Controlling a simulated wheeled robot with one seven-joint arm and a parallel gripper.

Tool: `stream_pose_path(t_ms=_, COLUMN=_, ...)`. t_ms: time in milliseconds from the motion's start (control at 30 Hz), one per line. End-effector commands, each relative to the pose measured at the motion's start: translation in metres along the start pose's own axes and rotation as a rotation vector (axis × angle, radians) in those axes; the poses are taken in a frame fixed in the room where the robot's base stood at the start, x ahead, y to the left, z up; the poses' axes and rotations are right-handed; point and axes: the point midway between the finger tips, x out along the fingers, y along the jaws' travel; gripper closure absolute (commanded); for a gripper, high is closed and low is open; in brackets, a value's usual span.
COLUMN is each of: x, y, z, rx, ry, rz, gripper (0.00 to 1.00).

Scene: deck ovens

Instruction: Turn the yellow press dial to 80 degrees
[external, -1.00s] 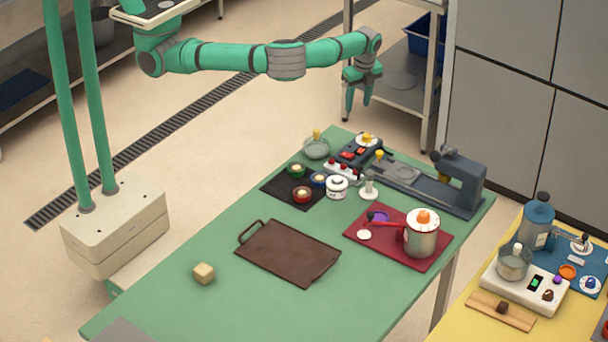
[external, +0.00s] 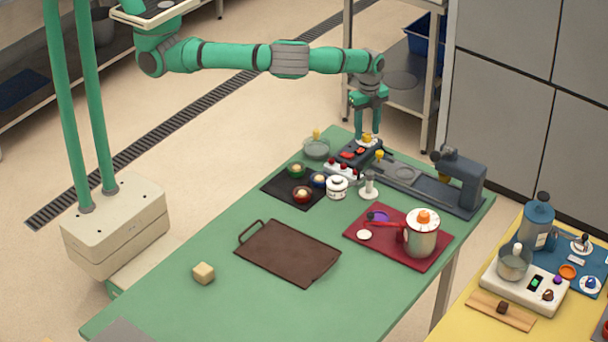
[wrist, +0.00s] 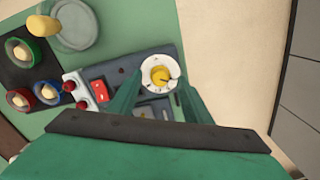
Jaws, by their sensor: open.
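The yellow press dial (wrist: 160,75) sits on a round white scale at the end of a dark grey control panel (wrist: 126,70). It also shows in the external view (external: 367,139), at the far end of the green table. My gripper (external: 368,136) points down over the dial, its fingers on either side of it in the picture. In the wrist view my gripper (wrist: 160,88) is open, with the dial between and slightly beyond the fingertips. I cannot tell whether the fingers touch it. The scale's markings are too small to read.
Red switches (wrist: 97,93) and red-capped knobs (wrist: 82,104) sit beside the dial. A yellow-topped glass lid (external: 316,149) stands to the left. A grey press (external: 462,178) stands to the right. A red tray (external: 358,243) with a pot lies nearer.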

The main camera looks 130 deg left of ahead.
Motion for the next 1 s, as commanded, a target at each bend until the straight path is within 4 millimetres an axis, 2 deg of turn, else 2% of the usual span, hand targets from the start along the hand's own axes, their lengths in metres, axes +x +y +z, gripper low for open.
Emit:
stream_pose_path(t_ms=133, x=0.0086, y=-0.0002, z=-0.0001, rx=0.000, ry=0.001, rz=-0.001, gripper=0.55)
stream_pose_path(t_ms=433, x=0.0100, y=-0.0002, z=-0.0003, rx=0.000, ry=0.001, rz=-0.001, gripper=0.55)
stream_pose_path(t_ms=600, x=0.0099, y=-0.0002, z=-0.0003, rx=0.000, ry=0.001, rz=-0.001, gripper=0.96)
stream_pose_path(t_ms=1000, x=0.0100, y=-0.0002, z=-0.0003, rx=0.054, ry=0.000, rz=-0.001, gripper=0.96)
